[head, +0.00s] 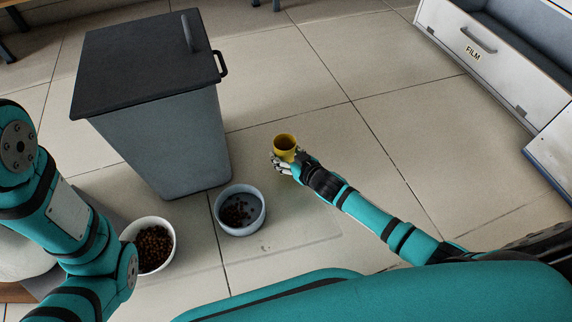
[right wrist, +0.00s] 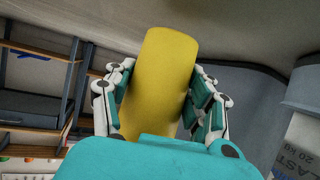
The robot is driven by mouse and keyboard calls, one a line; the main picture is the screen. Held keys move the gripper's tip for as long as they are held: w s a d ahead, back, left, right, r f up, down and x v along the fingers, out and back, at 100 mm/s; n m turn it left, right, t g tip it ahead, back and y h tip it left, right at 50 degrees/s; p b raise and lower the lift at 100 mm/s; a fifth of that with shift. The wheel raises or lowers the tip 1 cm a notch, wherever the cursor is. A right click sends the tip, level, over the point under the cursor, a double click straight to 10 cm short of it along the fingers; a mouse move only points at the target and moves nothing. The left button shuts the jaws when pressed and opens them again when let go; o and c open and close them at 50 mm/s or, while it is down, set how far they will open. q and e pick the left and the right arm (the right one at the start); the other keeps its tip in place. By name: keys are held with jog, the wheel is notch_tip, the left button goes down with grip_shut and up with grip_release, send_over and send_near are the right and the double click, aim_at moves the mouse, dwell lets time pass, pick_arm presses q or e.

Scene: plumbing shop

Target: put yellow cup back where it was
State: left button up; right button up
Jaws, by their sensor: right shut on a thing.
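The yellow cup (head: 285,143) is in my right gripper (head: 283,160), near the middle of the head view. Its open top faces up toward the head camera and its inside looks dark. In the right wrist view the cup (right wrist: 160,85) stands between the two fingers of my right gripper (right wrist: 160,100), one on each side. The right gripper is shut on it. The cup is to the upper right of the grey-blue bowl in the head view. My left arm shows at the left edge of the head view, but its gripper is out of sight.
A grey bin (head: 165,130) with a dark lid stands at the upper left. A grey-blue bowl (head: 240,229) and a white bowl (head: 128,234), both holding brown pellets, are on the tiled floor. A drawer unit marked FILM (head: 462,55) is at upper right. Floor right of the cup is clear.

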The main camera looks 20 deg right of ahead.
notch_tip(320, 180, down, 3)
jog(key=shift+b, duration=0.85)
jog(key=shift+r, duration=0.2)
jog(key=shift+f, duration=0.15)
jog(key=o, duration=1)
jog(key=shift+o, duration=1.1)
jog(key=p+v, duration=0.8)
jog(key=v, duration=0.3)
jog(key=shift+s+d+r, duration=0.1)
jog(key=shift+s+r, duration=0.1)
jog(key=shift+r, duration=0.1)
jog(key=shift+s+d, duration=0.1)
jog(key=shift+s, duration=0.2)
